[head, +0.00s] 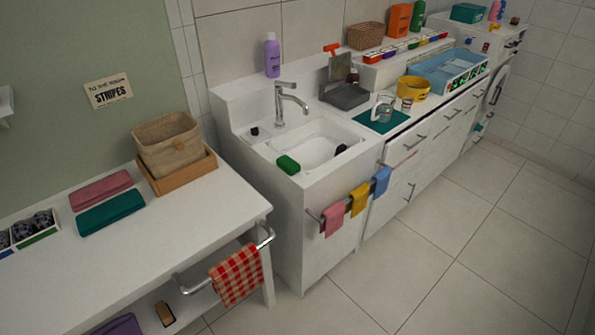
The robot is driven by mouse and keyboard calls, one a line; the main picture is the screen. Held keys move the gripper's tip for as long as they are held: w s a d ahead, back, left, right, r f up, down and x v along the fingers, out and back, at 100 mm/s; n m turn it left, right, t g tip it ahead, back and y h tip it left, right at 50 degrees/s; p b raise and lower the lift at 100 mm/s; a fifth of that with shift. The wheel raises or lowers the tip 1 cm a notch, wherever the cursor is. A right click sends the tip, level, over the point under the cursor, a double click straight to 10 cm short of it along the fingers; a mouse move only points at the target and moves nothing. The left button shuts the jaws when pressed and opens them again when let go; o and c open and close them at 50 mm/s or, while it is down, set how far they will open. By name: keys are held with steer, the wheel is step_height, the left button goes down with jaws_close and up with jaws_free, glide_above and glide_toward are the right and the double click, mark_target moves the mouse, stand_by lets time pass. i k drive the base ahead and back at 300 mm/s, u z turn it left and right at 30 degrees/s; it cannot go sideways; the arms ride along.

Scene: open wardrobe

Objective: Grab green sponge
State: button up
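The green sponge (288,165) lies on the front left corner of the white sink unit (309,190), beside the basin. It is a small dark green block, lying flat, with nothing on top of it. My gripper is not in view, and no part of my arm shows near the sponge.
A faucet (288,100) rises behind the basin, and a dark object (341,149) sits at its right edge. A towel rail (318,214) with cloths juts from the unit's front. A white table (120,245) with a basket (168,146) stands left. Floor at right is clear.

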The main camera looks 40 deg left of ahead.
mark_target(288, 165)
steer(key=z, duration=1.2)
steer(key=k, duration=0.15)
steer(key=u, duration=3.85)
steer(key=i, duration=0.55)
steer(key=u, duration=0.15)
